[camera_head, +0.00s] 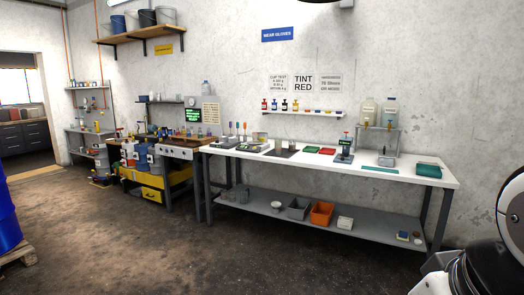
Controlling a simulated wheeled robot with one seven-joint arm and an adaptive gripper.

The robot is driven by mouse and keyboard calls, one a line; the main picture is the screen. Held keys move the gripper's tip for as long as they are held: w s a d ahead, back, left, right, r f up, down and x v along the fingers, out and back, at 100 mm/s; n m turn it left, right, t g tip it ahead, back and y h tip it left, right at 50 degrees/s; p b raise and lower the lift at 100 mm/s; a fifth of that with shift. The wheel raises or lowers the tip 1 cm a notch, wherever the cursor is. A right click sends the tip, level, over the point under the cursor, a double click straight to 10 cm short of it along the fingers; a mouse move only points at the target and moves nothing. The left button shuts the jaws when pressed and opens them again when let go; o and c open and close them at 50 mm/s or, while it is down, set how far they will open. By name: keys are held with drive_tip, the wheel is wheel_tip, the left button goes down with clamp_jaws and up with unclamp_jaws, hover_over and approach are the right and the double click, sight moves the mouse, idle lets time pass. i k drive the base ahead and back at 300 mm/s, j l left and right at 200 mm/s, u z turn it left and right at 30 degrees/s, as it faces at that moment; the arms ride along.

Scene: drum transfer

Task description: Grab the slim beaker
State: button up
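I cannot make out for certain which vessel is the slim beaker; the glassware is far off and very small. Small clear vessels (292,145) stand near a dark mat (280,153) on the long white bench (400,177). More small bottles or glassware (205,132) stand at the back of the bench to its left. My gripper is not in view. Only a white and black part of my own arm shows at the lower right edge, well apart from the benches.
Red and green trays (327,151), a small scale-like device (344,152) and a teal box (428,170) sit on the white bench. An orange bin (321,214) is on its lower shelf. A blue drum (7,215) stands at left. The floor in front is clear.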

sight(278, 143)
drive_tip(key=i+l+z, duration=0.1)
drive_tip(key=i+z, duration=0.15)
drive_tip(key=i, duration=0.5)
drive_tip(key=i+z, duration=0.1)
drive_tip(key=i, duration=2.5)
drive_tip(key=i+l+u, duration=0.1)
drive_tip(key=i, duration=0.6)
drive_tip(key=i+l+u, duration=0.1)
drive_tip(key=i, duration=0.55)
drive_tip(key=i+u, duration=0.15)
drive_tip(key=i, duration=0.3)
drive_tip(key=i+l+u, duration=0.15)
drive_tip(key=i, duration=0.25)
drive_tip(key=i+l+u, duration=0.15)
drive_tip(key=i, duration=0.3)
